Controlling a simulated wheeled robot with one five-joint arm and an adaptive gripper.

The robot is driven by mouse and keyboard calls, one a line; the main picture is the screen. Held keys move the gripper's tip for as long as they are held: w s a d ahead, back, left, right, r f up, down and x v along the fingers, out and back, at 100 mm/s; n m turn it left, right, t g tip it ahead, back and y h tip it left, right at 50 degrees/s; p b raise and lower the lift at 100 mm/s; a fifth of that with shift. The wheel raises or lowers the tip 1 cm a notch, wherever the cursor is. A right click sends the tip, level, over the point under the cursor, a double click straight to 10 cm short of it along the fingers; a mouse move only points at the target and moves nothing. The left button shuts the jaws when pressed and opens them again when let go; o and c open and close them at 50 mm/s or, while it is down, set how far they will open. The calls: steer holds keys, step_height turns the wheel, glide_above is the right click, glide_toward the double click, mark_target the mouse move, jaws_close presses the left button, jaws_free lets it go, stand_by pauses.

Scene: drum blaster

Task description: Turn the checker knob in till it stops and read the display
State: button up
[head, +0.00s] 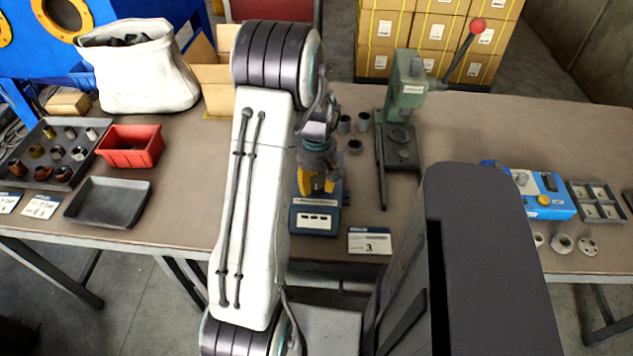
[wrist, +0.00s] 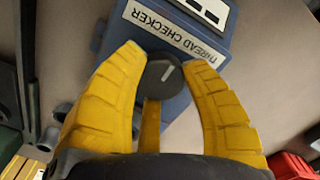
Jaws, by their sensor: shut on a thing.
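The blue thread checker (head: 315,233) stands on the bench in front of my arm in the head view. In the wrist view the checker (wrist: 123,30) is upside down, with its "THREAD CHECKER" label legible. The round dark checker knob (wrist: 166,86) has a white line on its face. My gripper (wrist: 163,60) is shut on the knob, with yellow fingers on both sides of it. In the head view my gripper (head: 316,185) hides the knob. The light display windows (wrist: 205,9) are partly cut off at the top, and no reading is legible.
A green press (head: 410,85) with a red-balled lever stands behind right. A red bin (head: 131,146) and dark tray (head: 107,201) are left.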

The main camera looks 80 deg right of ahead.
steer(key=shift+f, duration=0.1)
steer(key=shift+c, duration=0.4)
steer(key=shift+m+b, duration=0.5)
steer(key=shift+m, duration=0.7)
steer(key=m+b, duration=0.1)
steer(key=m, duration=0.6)
steer(key=shift+a+b, duration=0.1)
steer(key=shift+b, duration=0.3)
steer(key=m, duration=0.3)
steer(key=shift+m+b, duration=0.35)
steer(key=shift+m, duration=0.05)
steer(key=m+b, duration=0.1)
steer(key=m, duration=1.2)
